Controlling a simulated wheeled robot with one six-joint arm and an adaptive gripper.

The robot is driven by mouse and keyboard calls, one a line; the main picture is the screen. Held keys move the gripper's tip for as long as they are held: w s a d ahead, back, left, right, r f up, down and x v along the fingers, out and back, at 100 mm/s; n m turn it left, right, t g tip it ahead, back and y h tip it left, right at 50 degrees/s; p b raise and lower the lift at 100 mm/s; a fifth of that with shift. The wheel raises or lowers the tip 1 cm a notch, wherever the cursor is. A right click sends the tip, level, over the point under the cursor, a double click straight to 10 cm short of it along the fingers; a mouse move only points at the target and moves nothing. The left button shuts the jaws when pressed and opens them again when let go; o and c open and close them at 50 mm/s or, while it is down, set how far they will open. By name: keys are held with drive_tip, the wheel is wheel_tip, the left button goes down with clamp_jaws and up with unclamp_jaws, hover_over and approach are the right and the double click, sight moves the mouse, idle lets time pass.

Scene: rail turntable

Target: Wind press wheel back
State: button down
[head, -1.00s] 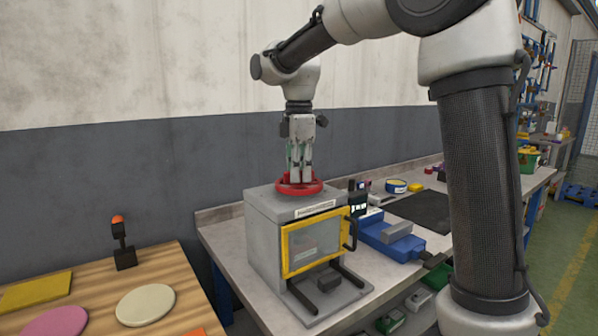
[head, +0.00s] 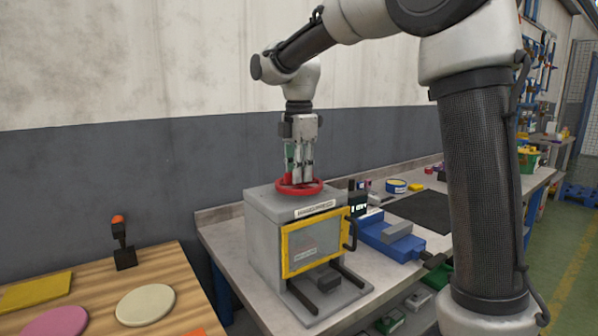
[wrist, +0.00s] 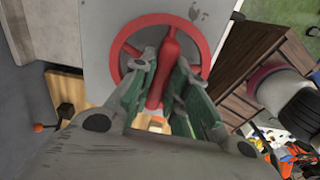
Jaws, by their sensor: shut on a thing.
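The red press wheel (head: 314,188) lies flat on top of the grey press box (head: 262,220), which has a yellow-framed window (head: 313,248) in front. My gripper (head: 299,180) points straight down onto the wheel. In the wrist view the red wheel (wrist: 122,50) shows its round rim and spokes. There my gripper (wrist: 168,85) has its green-padded fingers on either side of a red bar or handle of the wheel, shut on it. The fingertips partly hide the hub and the lower rim.
A blue vise (head: 390,237) stands on the grey bench right of the press. A black lever with an orange knob (head: 118,219) stands on the wooden table (head: 185,285) at left, with coloured discs. A dark mat (head: 425,210) lies farther back.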

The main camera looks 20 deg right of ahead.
drive_tip(key=c, duration=1.4)
unclamp_jaws()
wheel_tip(320, 180, up, 12)
drive_tip(key=shift+r, duration=0.1)
drive_tip(key=s+d+f+m+t, duration=0.2)
drive_tip(key=s+d+f+m, duration=0.1)
drive_tip(key=s+d+m, duration=0.7)
drive_tip(key=s+d+f+m, duration=0.1)
drive_tip(key=s+f+m, duration=0.2)
drive_tip(key=s+f, duration=0.1)
drive_tip(key=s+d+f+m+t, duration=0.1)
drive_tip(key=s+d+f+m, duration=0.1)
drive_tip(key=s+f+m, duration=0.2)
drive_tip(key=s+d+f+m+t, duration=0.1)
drive_tip(key=s+d+f+m, duration=0.1)
drive_tip(key=s+f+m, duration=0.2)
drive_tip(key=shift+s+f, duration=0.3)
drive_tip(key=shift+s, duration=0.45)
drive_tip(key=shift+s+f, duration=0.35)
drive_tip(key=shift+s, duration=0.4)
drive_tip(key=shift+s+f, duration=0.3)
drive_tip(key=shift+s, duration=0.45)
